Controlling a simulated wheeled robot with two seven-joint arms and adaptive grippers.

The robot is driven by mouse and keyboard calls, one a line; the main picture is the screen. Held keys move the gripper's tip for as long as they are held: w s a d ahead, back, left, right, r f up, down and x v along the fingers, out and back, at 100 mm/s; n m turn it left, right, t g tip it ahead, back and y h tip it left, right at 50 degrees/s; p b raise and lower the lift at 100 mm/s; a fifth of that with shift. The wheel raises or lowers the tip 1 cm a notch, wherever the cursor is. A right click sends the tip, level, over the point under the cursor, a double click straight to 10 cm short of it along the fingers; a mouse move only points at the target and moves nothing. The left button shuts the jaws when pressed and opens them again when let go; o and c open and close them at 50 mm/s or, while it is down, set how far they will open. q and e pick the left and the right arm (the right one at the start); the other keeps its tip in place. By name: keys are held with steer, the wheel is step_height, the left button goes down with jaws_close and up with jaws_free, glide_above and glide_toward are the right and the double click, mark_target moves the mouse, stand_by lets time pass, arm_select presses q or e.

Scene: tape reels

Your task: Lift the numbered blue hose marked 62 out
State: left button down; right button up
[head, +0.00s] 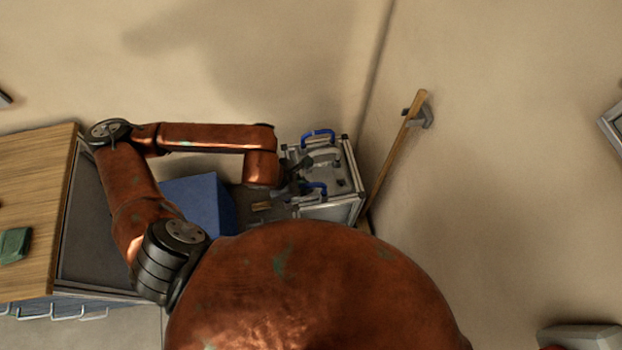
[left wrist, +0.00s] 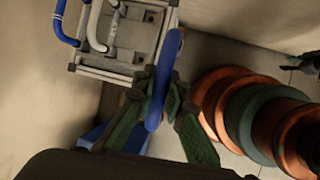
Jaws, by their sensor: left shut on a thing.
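My left gripper (head: 299,180) is at the near left side of a metal-framed case (head: 335,208). It is shut on a curved blue hose (head: 318,188), which also shows upright between the fingers (left wrist: 155,105) in the left wrist view (left wrist: 171,52). Whether the held hose still touches the case, I cannot tell. A second blue hose (head: 318,134) stands at the far side of the case, and it also shows at the top left of the left wrist view (left wrist: 60,24). A white hose (left wrist: 95,24) is beside it. No number is readable on either blue hose. My right gripper is out of view.
A blue box (head: 203,198) stands left of the case, near my left forearm. A wooden handle (head: 398,145) leans by the wall to the right. A wooden worktop (head: 35,205) is at far left.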

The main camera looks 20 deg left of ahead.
arm_select(q)
steer(key=shift+s+r, duration=0.2)
steer(key=shift+r, duration=0.45)
steer(key=shift+r+p, duration=1.45)
steer(key=shift+r, duration=1)
